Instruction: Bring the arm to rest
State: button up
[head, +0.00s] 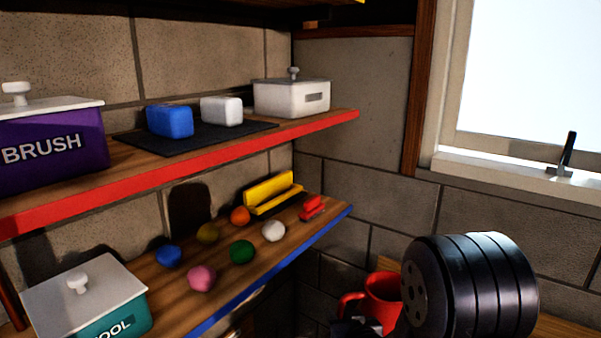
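A black ribbed cylinder, part of my arm (470,288), stands at the lower right in the head view. A dark part at the bottom edge beside it may belong to my gripper, but its fingers cannot be made out. A red mug (381,297) shows just left of my arm, partly hidden behind it. I cannot tell whether my gripper touches the mug.
The red-edged upper shelf (190,170) holds a purple BRUSH box (50,140), blue block (170,121), white block (221,111) and white lidded box (291,98). The blue-edged lower shelf (225,290) holds several coloured balls, a yellow object (270,191) and a teal box (115,318). A window (530,80) is right.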

aim_at(342, 305)
jog(key=v, duration=0.7)
jog(key=x, duration=1.2)
jog(key=shift+f, duration=0.35)
notch_tip(342, 305, up, 3)
jog(key=shift+s+f+p, duration=0.1)
jog(key=shift+f+p, duration=0.05)
jog(key=shift+p, duration=0.15)
jog(key=shift+r, duration=0.55)
jog(key=shift+f, duration=0.1)
